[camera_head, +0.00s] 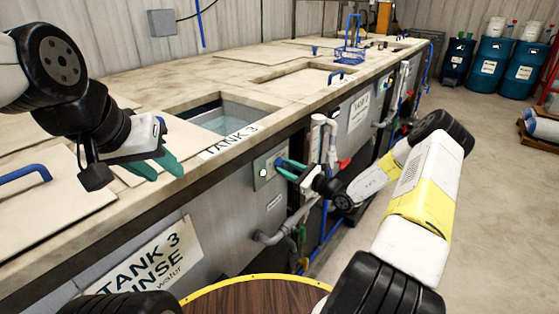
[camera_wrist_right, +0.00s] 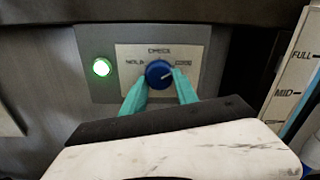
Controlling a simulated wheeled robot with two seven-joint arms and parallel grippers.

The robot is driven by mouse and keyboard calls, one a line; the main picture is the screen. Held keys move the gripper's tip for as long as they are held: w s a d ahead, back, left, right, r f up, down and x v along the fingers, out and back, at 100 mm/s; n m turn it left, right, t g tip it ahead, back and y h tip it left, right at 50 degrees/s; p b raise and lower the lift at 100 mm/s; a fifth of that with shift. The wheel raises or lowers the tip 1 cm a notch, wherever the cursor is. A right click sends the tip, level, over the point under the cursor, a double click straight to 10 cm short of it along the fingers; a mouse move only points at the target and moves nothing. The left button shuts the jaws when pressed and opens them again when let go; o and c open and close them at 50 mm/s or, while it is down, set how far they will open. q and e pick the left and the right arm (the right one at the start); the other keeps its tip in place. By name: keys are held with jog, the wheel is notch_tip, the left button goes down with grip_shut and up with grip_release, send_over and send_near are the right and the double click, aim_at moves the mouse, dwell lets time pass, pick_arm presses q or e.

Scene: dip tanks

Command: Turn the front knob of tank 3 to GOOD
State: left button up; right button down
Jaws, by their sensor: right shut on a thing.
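The blue front knob (camera_wrist_right: 158,72) sits on a pale plate of the tank 3 control panel (camera_wrist_right: 192,42), with HOLD at left, CHECK on top and a label that reads like GOOD at right. Its white pointer mark points right, toward the right label. My right gripper (camera_wrist_right: 160,88) is shut on the knob, one teal finger on each side. In the head view the right gripper (camera_head: 284,168) reaches the panel (camera_head: 264,172) on the tank's front. My left gripper (camera_head: 166,174) is open and empty above the tank deck at left.
A round lamp (camera_wrist_right: 101,67) left of the knob glows green-white. The open TANK 3 basin (camera_head: 228,116) lies behind the panel. Grey pipes (camera_head: 330,130) and a red-handled valve (camera_head: 343,164) are right of the panel. A level scale (camera_wrist_right: 292,80) stands right in the wrist view.

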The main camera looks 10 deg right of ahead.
jog(key=c, duration=0.9)
grip_release()
jog(key=shift+c, duration=0.2)
jog(key=v, duration=0.7)
jog(key=shift+s+d, duration=0.3)
jog(key=shift+f, duration=0.1)
